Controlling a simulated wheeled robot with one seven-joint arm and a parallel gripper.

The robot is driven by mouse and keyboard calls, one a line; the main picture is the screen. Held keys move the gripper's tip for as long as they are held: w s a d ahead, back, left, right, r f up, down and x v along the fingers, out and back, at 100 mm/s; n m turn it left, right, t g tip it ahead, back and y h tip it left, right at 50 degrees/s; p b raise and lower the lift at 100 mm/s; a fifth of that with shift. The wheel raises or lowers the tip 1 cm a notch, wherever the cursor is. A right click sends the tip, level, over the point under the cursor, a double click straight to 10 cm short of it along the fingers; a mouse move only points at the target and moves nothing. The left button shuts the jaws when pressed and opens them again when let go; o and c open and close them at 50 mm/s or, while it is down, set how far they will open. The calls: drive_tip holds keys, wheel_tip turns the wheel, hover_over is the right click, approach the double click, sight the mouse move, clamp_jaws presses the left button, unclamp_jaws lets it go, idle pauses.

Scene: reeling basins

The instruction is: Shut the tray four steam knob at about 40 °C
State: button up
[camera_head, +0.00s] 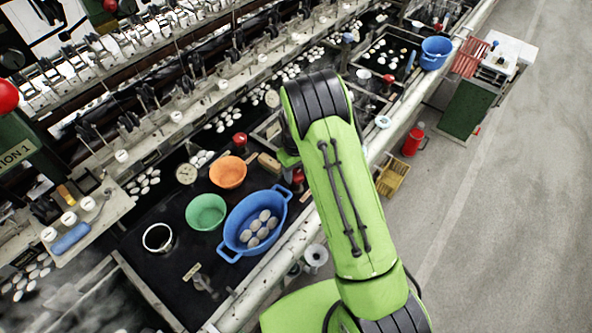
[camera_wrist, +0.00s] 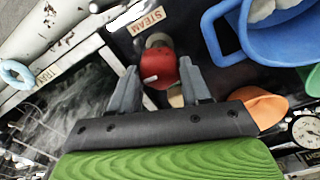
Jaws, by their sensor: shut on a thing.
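The red steam knob (camera_wrist: 164,72) sits between the two fingers of my gripper (camera_wrist: 160,66) in the wrist view, just below a label reading STEAM (camera_wrist: 147,20). My gripper is shut on the knob. A pale mark shows on the knob's side. In the head view the red knob (camera_head: 298,177) peeks out beside my green arm, which hides most of the gripper. A round dial gauge (camera_wrist: 307,131) is at the right edge of the wrist view. A dial (camera_head: 187,173) also shows in the head view; its reading is too small to tell.
A blue basin (camera_head: 229,240) with several cocoons, a green bowl (camera_head: 206,212) and an orange bowl (camera_head: 228,172) stand left of my arm. Another red knob (camera_head: 240,140) is behind them. A partly hidden TRAY label (camera_wrist: 50,73) shows left.

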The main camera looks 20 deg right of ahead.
sight(297, 173)
drive_tip(key=shift+m, duration=0.3)
drive_tip(key=m+b, duration=0.2)
drive_tip(key=m, duration=0.1)
drive_tip(key=m+b, duration=0.1)
drive_tip(key=m, duration=0.4)
drive_tip(key=shift+d, duration=0.1)
drive_tip(key=shift+m, duration=0.3)
idle(0.3)
drive_tip(key=o, duration=1.1)
drive_tip(key=shift+c, duration=0.2)
wheel_tip(297, 173, up, 16)
drive_tip(key=p, duration=0.1)
drive_tip(key=shift+f, duration=0.1)
